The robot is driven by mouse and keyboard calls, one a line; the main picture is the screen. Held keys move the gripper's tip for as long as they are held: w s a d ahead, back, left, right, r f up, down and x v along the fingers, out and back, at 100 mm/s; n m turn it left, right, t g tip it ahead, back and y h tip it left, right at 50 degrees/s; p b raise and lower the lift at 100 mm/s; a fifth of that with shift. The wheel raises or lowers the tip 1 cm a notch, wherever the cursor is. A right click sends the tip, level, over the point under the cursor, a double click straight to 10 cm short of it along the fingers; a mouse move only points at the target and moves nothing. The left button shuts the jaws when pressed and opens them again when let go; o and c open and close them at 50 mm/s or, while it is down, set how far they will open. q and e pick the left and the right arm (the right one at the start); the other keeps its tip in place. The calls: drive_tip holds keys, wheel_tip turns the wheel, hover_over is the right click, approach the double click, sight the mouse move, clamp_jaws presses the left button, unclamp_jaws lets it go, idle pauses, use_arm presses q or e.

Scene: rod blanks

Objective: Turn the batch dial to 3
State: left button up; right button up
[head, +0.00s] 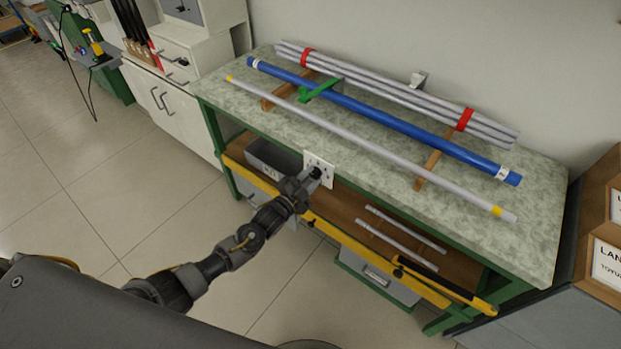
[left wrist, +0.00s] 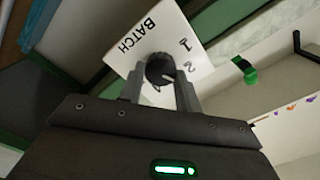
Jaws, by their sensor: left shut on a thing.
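The batch dial is a dark round knob (left wrist: 160,69) on a white plate (left wrist: 178,35) lettered BATCH, with the numbers 1 and 2 readable in the left wrist view. Other marks on the plate are partly hidden by my fingers. A light pointer line on the knob points to the right, a little below the 2. My left gripper (left wrist: 160,88) is shut on the knob, one finger on each side. In the head view the plate (head: 319,168) is on the bench's front edge, with my left gripper (head: 313,176) at it. My right gripper is not in view.
The bench top (head: 240,93) carries a blue tube (head: 390,119), a grey rod with yellow ends (head: 370,146) and a red-banded bundle of grey rods (head: 400,92). Below are a grey bin (head: 272,160), two short rods on the shelf and a yellow bar (head: 350,240).

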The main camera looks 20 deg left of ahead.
use_arm(q)
drive_tip(key=shift+f+m, duration=0.15)
drive_tip(key=shift+m, duration=1.95)
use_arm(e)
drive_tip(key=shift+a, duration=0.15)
use_arm(q)
drive_tip(key=o, duration=1)
drive_tip(key=shift+c, duration=0.2)
drive_tip(key=shift+s, duration=0.1)
drive_tip(key=v, duration=1)
drive_tip(key=shift+s+b, duration=0.35)
drive_tip(key=shift+b, duration=0.05)
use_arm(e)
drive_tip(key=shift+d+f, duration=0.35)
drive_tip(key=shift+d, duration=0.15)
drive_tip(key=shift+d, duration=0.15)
